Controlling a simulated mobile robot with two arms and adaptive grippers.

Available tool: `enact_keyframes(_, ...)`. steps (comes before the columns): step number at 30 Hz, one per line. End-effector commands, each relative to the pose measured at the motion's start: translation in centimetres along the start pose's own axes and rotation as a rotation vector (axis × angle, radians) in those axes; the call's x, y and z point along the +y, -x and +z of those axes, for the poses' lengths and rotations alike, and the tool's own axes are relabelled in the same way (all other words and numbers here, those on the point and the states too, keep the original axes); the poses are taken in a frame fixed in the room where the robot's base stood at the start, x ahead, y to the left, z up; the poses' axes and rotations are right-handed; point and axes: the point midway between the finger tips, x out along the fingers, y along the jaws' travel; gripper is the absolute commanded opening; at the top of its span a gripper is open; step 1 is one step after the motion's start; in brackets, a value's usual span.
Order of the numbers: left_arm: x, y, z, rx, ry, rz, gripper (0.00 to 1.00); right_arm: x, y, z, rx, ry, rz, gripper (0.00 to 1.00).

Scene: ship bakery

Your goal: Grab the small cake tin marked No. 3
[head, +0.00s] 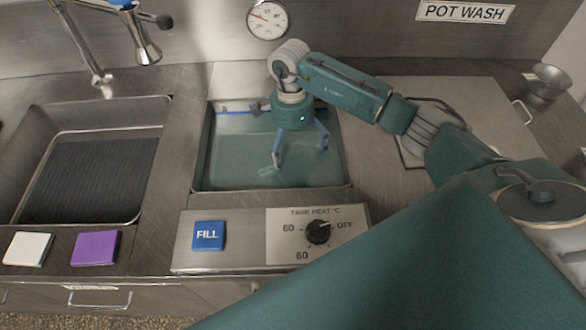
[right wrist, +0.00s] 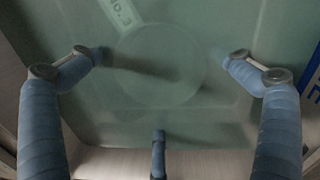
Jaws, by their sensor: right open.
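The small cake tin (right wrist: 165,70) shows in the right wrist view as a faint round shape under cloudy green water. A pale label (right wrist: 124,14) reading NO.3 lies at its upper left edge. In the head view I cannot make the tin out clearly in the water-filled tank (head: 347,165). My right gripper (head: 301,150) points down over the tank, open and empty. In the right wrist view its fingers (right wrist: 165,58) spread to either side of the tin; their height above it is hard to tell. My left gripper is not in view.
The tank's metal rim surrounds the gripper. In front are a blue FILL button (head: 208,235) and a heat knob (head: 318,232). A second sink (head: 90,180) with a dark ribbed bottom and a tap (head: 148,50) are left. A metal bowl (head: 547,83) stands far right.

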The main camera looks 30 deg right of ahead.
Motion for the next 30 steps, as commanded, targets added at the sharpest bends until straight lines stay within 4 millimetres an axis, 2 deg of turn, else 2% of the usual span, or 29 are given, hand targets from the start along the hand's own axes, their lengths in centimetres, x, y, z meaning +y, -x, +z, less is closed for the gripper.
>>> enact_keyframes(1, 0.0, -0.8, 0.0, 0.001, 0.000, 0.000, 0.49, 0.1, -1.3, 0.0, -0.001, 0.000, 0.004, 1.00)
enact_keyframes(6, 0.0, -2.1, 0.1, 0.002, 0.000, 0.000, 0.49, 0.0, -3.9, 0.0, -0.001, 0.000, 0.002, 1.00)
enact_keyframes(14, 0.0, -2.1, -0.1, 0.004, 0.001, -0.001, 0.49, 0.0, -4.1, 0.0, 0.000, 0.000, 0.001, 1.00)
enact_keyframes(21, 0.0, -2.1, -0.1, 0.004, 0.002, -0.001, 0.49, 0.0, -4.0, 0.0, 0.000, 0.000, 0.000, 0.59)
enact_keyframes(30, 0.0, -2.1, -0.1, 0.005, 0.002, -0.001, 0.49, 0.0, -3.8, 0.0, 0.000, 0.001, -0.001, 0.59)
